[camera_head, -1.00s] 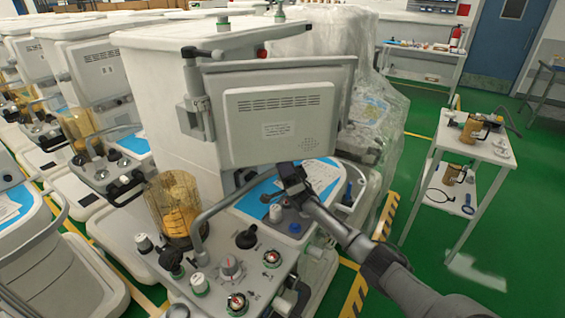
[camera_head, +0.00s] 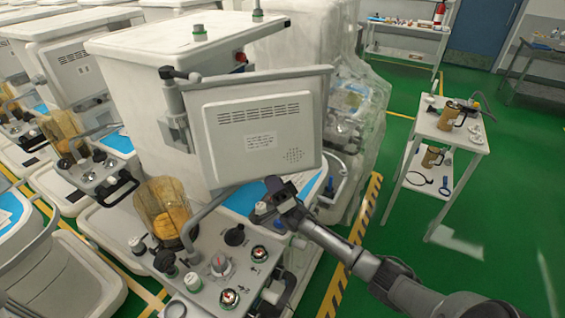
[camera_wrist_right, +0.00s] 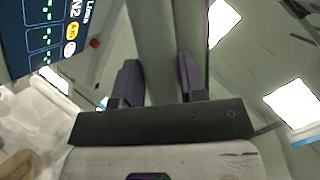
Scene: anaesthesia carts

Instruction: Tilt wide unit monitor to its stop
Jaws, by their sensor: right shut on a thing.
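The wide unit monitor (camera_head: 262,130) is a grey panel with its vented, labelled back towards my head camera. It hangs on a grey bracket (camera_head: 172,118) at the front of the white anaesthesia unit (camera_head: 140,75) and looks tilted. My right gripper (camera_head: 272,188) comes up from the lower right to the monitor's lower edge. In the right wrist view, the dark fingers (camera_wrist_right: 158,82) close on both sides of a grey-green part, which appears to be the monitor's edge. A lit screen (camera_wrist_right: 45,35) shows at upper left there. My left gripper is not in view.
Below the monitor are a worktop with knobs (camera_head: 220,264) and an amber canister (camera_head: 163,212). A plastic-wrapped unit (camera_head: 345,110) stands behind right. A white side table (camera_head: 450,140) stands further right, with green floor between. More units stand at left.

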